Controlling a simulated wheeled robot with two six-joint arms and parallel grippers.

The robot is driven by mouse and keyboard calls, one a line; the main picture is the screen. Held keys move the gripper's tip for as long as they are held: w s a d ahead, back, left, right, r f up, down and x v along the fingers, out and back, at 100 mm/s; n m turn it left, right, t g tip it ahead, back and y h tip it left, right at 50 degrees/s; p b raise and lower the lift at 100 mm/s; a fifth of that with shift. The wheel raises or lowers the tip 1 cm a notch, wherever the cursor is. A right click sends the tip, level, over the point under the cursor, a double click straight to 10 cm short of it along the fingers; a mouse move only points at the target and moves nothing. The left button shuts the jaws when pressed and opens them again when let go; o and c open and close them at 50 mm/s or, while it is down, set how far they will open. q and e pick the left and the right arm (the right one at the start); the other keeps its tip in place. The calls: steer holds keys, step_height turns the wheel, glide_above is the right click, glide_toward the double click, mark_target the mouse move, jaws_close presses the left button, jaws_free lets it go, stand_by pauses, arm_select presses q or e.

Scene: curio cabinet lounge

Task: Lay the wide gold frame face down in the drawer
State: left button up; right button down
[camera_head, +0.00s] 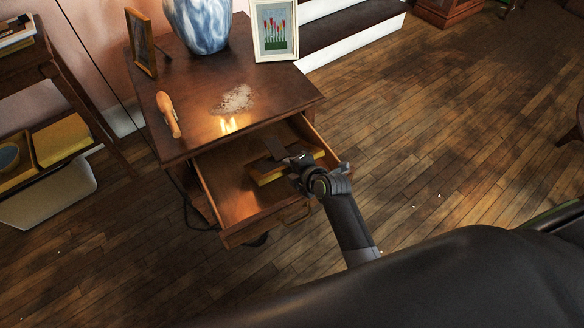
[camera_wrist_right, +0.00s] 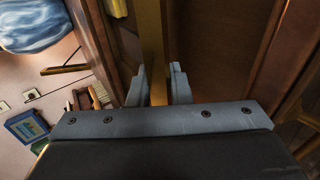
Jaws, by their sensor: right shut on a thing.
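The wooden drawer (camera_head: 226,178) is pulled open at the front of the small side table. The gold frame (camera_head: 266,178) is in the right part of the drawer opening, partly hidden by my right gripper. My right gripper (camera_head: 286,163) reaches into the drawer area and is shut on the frame. In the right wrist view the gold edge of the frame (camera_wrist_right: 153,45) runs between the two fingers (camera_wrist_right: 158,82). I cannot tell which way its face points or whether it touches the drawer floor. My left gripper is not in view.
On the side table (camera_head: 200,110) stand a blue-and-white vase (camera_head: 200,22), a dark wood frame (camera_head: 141,42) and a white frame with red flowers (camera_head: 274,30). The floor to the right is open.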

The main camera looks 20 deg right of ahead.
steer(key=shift+s+f+g, duration=0.15)
steer(key=shift+s+f, duration=0.2)
steer(key=shift+f, duration=0.35)
steer(key=shift+s+f+g, duration=0.15)
steer(key=shift+s+f, duration=0.15)
steer(key=shift+f, duration=0.35)
steer(key=c, duration=1.3)
jaws_free()
steer(key=shift+o, duration=0.2)
steer(key=shift+f, duration=0.1)
steer(key=shift+s, duration=0.1)
steer(key=w+r+p+v, duration=0.1)
steer(key=p+v, duration=0.2)
steer(key=v, duration=1.5)
steer(key=shift+w+r, duration=0.25)
steer(key=shift+r, duration=0.1)
steer(key=shift+a, duration=0.1)
